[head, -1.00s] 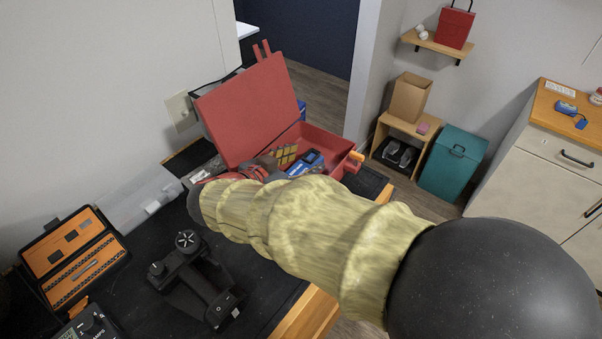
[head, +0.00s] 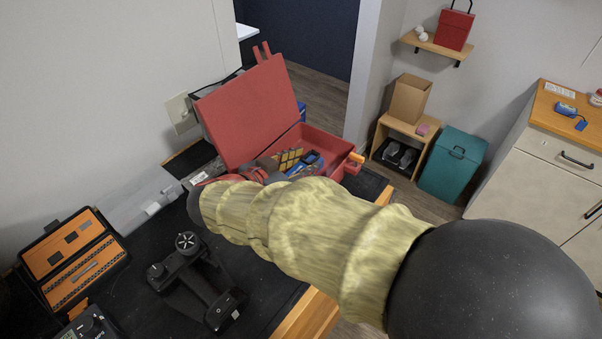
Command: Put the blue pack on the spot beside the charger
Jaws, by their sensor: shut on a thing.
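My gripper (head: 266,165) shows only in part above my yellow-sleeved forearm, at the open red toolbox. It is shut, but its fingertips and most of what it holds are hidden behind the sleeve. Blue shapes (head: 311,158) show just right of it inside the box, around a dark patch; I cannot tell which part belongs to the held pack. Another small blue pack (head: 566,108) with a blue lead lies on the cabinet at right. A black device with a dial (head: 91,325), possibly the charger, is cut off at the bottom left. The spot beside it is not clearly visible.
The red toolbox (head: 335,147) has its lid up. A black controller (head: 195,280) and an open orange-lined case (head: 68,255) rest on the dark mat. A clear container (head: 137,205) stands by the wall. My forearm covers the bench's right part.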

